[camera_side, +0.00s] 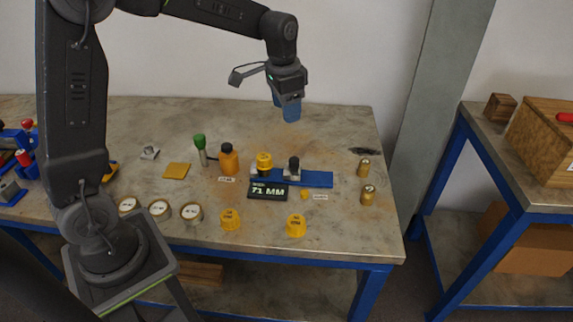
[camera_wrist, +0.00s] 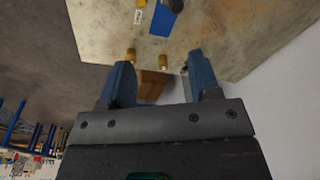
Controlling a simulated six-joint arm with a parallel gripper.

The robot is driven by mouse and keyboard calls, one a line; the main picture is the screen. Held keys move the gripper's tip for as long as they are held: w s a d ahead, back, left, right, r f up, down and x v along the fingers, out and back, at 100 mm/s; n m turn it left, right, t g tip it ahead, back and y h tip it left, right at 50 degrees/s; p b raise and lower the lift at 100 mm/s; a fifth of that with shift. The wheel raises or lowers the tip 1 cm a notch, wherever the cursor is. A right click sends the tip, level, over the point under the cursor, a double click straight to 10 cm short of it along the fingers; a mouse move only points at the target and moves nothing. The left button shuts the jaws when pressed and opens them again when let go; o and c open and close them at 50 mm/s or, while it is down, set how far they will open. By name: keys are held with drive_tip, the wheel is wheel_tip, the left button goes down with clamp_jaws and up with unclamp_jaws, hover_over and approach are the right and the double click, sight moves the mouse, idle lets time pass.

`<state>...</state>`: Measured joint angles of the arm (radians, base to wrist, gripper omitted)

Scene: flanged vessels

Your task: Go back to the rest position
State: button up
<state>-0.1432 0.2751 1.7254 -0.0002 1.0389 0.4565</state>
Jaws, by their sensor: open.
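My gripper (camera_side: 288,108) hangs in the air above the back right part of the worktable (camera_side: 340,135), clear of everything on it. Its blue fingers point down in the side view. In the wrist view my gripper (camera_wrist: 160,85) shows both blue fingers spread apart with nothing between them. The gripper is open and empty.
A blue strip (camera_side: 315,179) carries small fittings, beside a black "71 MM" display (camera_side: 268,191). An orange bottle (camera_side: 228,158), yellow caps (camera_side: 297,226) and brass cylinders (camera_side: 367,194) stand around it. A grey pillar (camera_side: 425,100) rises behind the table's right end.

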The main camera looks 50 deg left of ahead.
drive_tip(key=s+d+r+n+t, duration=0.1)
drive_tip(key=s+d+r+t, duration=0.1)
drive_tip(key=s, duration=0.9)
drive_tip(key=s+d+r+n+t, duration=0.2)
drive_tip(key=s+d+r, duration=0.1)
drive_tip(key=s, duration=0.9)
drive_tip(key=shift+s+d+n, duration=0.2)
drive_tip(key=shift+d+n, duration=0.1)
drive_tip(key=shift+d, duration=0.35)
